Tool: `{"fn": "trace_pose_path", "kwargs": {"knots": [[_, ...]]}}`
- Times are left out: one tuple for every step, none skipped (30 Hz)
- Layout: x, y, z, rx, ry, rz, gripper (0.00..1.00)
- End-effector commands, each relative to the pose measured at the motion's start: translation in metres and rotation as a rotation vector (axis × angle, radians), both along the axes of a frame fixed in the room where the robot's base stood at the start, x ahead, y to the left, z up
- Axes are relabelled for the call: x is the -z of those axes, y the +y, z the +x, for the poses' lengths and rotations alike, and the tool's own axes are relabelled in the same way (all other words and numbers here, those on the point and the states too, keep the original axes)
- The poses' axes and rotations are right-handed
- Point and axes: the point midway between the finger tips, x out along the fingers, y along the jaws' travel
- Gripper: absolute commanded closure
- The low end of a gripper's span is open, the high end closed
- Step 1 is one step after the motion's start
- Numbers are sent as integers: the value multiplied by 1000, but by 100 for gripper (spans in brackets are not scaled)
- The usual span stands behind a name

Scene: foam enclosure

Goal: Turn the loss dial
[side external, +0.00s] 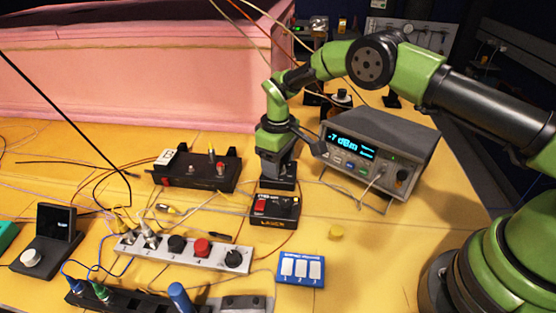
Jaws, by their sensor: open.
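No label reading "loss" is legible, so I cannot tell for sure which dial it is. A dark unit (52,232) with a small screen stands at the left and carries a white round knob (31,257). The grey bench meter (385,135), with a lit cyan readout of about -7 dBm, has a dark knob (402,175) on the right of its face. My gripper (279,184) points down just behind the small black laser box (274,211), left of the meter. It is open, though its fingers are small and dark here. It is well apart from the white knob.
A grey strip (215,257) with several plugs and caps lies in front. A black box (197,172) stands behind it. Loose cables cross the yellow table. A pink foam wall (130,85) closes the back left.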

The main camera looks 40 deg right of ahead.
Motion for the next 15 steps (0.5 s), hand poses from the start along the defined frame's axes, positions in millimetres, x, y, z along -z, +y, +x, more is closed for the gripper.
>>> {"fn": "trace_pose_path", "kwargs": {"knots": [[0, 0, 0, 0, 0, 0, 52], [0, 0, 0, 0, 0, 0, 59], [0, 0, 0, 0, 0, 0, 68], [0, 0, 0, 0, 0, 0, 75], [0, 0, 0, 0, 0, 0, 82], [0, 0, 0, 0, 0, 0, 92], [0, 0, 0, 0, 0, 0, 95], [0, 0, 0, 0, 0, 0, 95], [-1, 0, 0, 0, 0, 0, 95], [-1, 0, 0, 1, 0, 0, 95], [-1, 0, 0, 2, 0, 0, 95], [-1, 0, 0, 5, 0, 0, 95], [-1, 0, 0, 8, 0, 0, 95], [-1, 0, 0, 12, 0, 0, 95], [-1, 0, 0, 21, 0, 0, 95]]}}
